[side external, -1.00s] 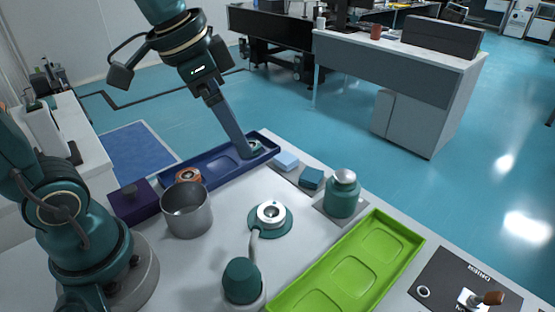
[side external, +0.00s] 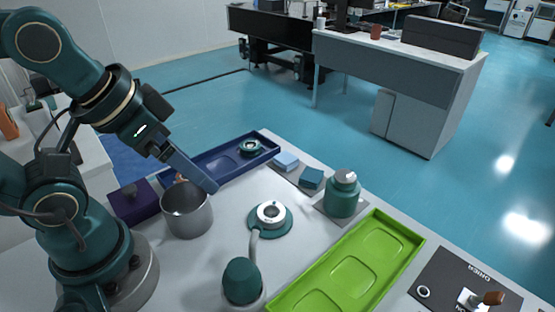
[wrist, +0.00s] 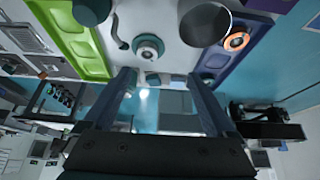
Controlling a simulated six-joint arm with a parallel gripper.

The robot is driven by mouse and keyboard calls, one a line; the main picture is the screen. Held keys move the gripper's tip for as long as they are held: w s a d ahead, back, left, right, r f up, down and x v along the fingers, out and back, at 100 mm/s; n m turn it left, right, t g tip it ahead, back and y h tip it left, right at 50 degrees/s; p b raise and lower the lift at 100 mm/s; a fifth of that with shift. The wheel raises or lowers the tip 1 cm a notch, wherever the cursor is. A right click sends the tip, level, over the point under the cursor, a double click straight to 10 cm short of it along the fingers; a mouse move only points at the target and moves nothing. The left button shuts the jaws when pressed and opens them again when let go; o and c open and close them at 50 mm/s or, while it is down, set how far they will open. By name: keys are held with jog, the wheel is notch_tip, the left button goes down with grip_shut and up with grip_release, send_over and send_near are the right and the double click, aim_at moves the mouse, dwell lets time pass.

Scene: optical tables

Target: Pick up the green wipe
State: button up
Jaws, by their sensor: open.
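In the side view a dark teal folded block (side external: 311,178), the closest match to a green wipe, lies on a grey mat (side external: 297,171) beyond the middle of the white table. A light blue block (side external: 286,160) lies beside it, to its upper left. My gripper (side external: 212,187) is to the left of both and well apart from them, in the air near the rim of the metal cup. In the wrist view my gripper (wrist: 159,75) has its two fingers spread with nothing held between them. I cannot clearly make out the wipes in that view.
A metal cup (side external: 188,220), a blue tray (side external: 225,162) with a green ring (side external: 250,147), and a purple box (side external: 134,202) stand left. A teal bottle (side external: 342,196) stands right of the blocks. A round device (side external: 270,216) and lime tray (side external: 335,279) are nearer.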

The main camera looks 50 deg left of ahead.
dwell(0.3)
jog(key=c, duration=0.3)
